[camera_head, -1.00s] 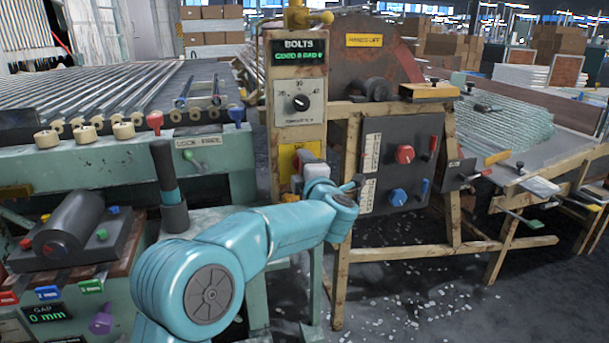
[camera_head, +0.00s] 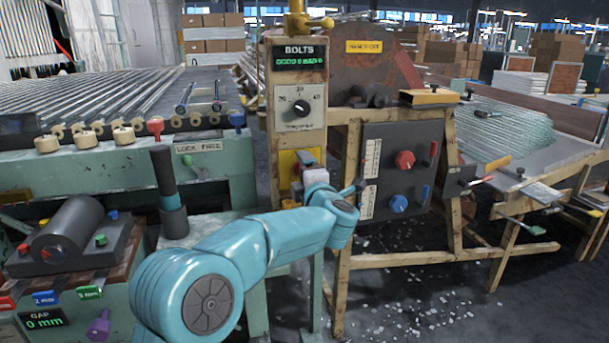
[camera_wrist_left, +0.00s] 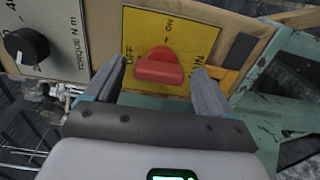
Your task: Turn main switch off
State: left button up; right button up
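The main switch (camera_wrist_left: 160,68) is a red handle on a yellow plate (camera_wrist_left: 190,40) in the left wrist view. OFF is printed left of it and ON above it; the handle lies roughly level, its left end near OFF. My left gripper (camera_wrist_left: 159,73) is open, with one finger on each side of the handle. Whether the fingers touch it I cannot tell. In the head view the yellow plate (camera_head: 287,163) shows on the post, and my left gripper (camera_head: 308,160) partly covers it. My right gripper is not in view.
A black torque knob (camera_head: 300,107) sits above the switch on the same post. A grey panel (camera_head: 384,150) with a red and a blue knob stands to the right. A dark upright lever (camera_head: 167,180) stands left of my arm.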

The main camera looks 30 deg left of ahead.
pick_arm(q)
jog(key=p+v, duration=0.2)
jog(key=v, duration=1.4)
jog(key=shift+d, duration=0.15)
